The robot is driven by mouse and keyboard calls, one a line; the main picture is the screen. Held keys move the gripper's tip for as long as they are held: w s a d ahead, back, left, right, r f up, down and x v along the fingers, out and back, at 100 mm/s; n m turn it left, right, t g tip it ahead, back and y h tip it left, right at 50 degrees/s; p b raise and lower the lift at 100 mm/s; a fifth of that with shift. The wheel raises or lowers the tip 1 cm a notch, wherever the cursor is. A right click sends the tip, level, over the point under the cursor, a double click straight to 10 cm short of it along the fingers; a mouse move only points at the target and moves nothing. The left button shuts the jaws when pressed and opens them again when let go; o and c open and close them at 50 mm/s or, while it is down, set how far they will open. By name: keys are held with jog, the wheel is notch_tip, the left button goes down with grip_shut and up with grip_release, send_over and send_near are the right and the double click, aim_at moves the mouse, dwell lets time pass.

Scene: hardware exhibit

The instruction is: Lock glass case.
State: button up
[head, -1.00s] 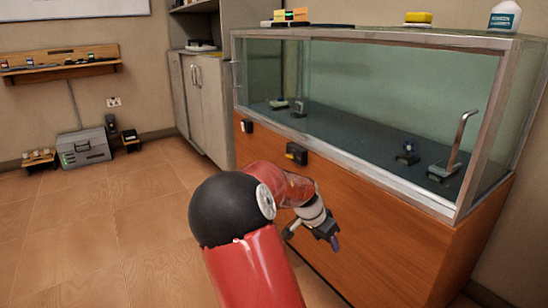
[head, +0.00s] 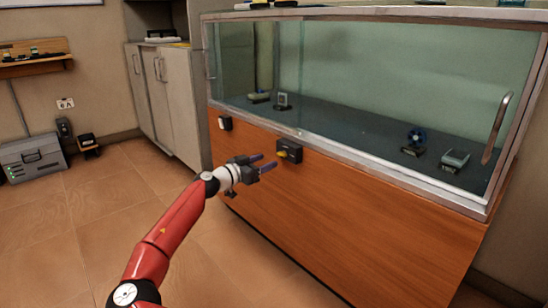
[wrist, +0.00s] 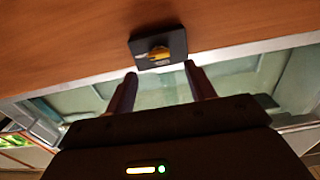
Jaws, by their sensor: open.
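The glass case (head: 380,75) stands on a wooden base, with a metal handle (head: 496,128) at the right of its glass front. A black lock box with a yellow knob (head: 289,151) is mounted on the wooden front, just under the metal rim. It also shows in the wrist view, ahead of the fingertips, as a dark plate with a yellow knob (wrist: 159,54). My gripper (head: 268,163) is open and empty, its two fingers pointing at the lock box from the left. In the wrist view my gripper (wrist: 160,76) has its fingertips on either side of the knob, apparently short of it.
A small white-and-black switch box (head: 225,123) is on the wooden front, left of the lock. Several small exhibits, such as a blue fan (head: 416,138), stand inside the case. The floor in front is clear.

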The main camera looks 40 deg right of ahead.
aim_at(280, 156)
jog(key=d, duration=0.6)
jog(key=shift+w+d, duration=0.1)
jog(key=shift+w, duration=0.05)
jog(key=shift+c, duration=0.3)
jog(key=c, duration=0.9)
